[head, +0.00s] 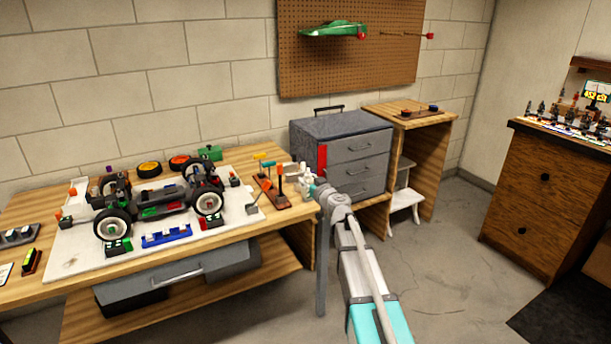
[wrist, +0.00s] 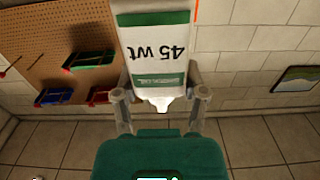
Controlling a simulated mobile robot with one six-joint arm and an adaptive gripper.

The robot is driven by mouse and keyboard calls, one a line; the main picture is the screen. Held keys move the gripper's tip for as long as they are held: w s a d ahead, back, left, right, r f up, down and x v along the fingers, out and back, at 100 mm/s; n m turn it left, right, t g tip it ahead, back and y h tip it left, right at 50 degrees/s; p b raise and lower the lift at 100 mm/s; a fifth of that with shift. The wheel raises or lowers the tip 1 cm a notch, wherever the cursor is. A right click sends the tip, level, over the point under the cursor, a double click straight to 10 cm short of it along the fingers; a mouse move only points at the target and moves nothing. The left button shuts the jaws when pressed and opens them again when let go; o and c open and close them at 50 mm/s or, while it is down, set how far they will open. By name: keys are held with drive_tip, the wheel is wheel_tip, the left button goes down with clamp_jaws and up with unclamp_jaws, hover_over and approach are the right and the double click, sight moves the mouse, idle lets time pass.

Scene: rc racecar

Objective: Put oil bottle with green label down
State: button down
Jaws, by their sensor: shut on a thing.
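In the head view my gripper (head: 316,188) is at the right end of the wooden workbench (head: 275,225), beside the grey drawer cabinet. A small white shape there looks like the bottle, but its outline is unclear. The bottle's far end is cut off in the wrist view.
An RC car chassis (head: 160,207) stands on a white mat (head: 75,258) on the workbench. A tool stand (head: 285,197) is close to my gripper. The grey drawer cabinet (head: 345,130) stands behind it. Clear floor (head: 440,270) lies to the right.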

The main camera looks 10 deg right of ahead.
drive_tip(key=s+r+p, duration=0.2)
drive_tip(key=s, duration=0.4)
drive_tip(key=shift+r, duration=0.35)
drive_tip(key=shift+s, duration=0.1)
wheel_tip(320, 180, up, 16)
drive_tip(key=p, duration=1.6)
drive_tip(key=shift+r, duration=0.15)
